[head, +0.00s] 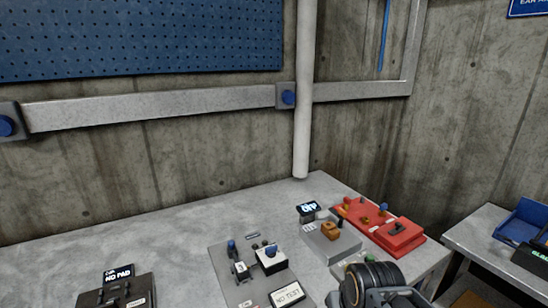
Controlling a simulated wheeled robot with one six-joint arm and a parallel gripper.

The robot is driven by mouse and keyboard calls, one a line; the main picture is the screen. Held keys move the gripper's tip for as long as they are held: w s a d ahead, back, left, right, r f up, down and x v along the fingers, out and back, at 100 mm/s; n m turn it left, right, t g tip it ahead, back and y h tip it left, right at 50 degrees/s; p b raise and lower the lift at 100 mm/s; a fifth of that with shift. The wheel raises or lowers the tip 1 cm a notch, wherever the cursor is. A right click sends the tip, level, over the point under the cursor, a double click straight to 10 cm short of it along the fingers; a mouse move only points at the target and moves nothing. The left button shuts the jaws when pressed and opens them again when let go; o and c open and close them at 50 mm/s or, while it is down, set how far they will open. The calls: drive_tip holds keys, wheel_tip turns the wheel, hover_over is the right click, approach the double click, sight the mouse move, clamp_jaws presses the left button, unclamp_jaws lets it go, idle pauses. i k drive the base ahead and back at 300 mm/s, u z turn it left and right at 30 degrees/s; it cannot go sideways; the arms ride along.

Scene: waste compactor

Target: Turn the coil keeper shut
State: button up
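I cannot tell for certain which part is the coil keeper. A grey box (330,243) with an orange-brown knob (330,230) and a small lit display (308,209) stands on the right part of the bench. Left of it, a grey panel (228,268) carries a white block (271,259) with a blue-topped knob, small levers and a label reading "NO TEST" (288,295). A black ribbed cylinder with grey parts, apparently the end of my arm, shows at the bottom edge, in front of the grey box. Its fingertips are not visible.
A red unit (378,224) with several knobs stands at the bench's right end. A black "NO PAD" box (117,290) is at lower left. A white pole (304,110) rises behind the bench. A second table (482,236) holds a blue tray (524,222). The bench's left middle (150,240) is clear.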

sight(341, 214)
drive_tip(key=u, duration=2.55)
drive_tip(key=k, duration=1.35)
drive_tip(key=z, duration=1.65)
drive_tip(key=i, duration=1)
drive_tip(key=z, duration=0.05)
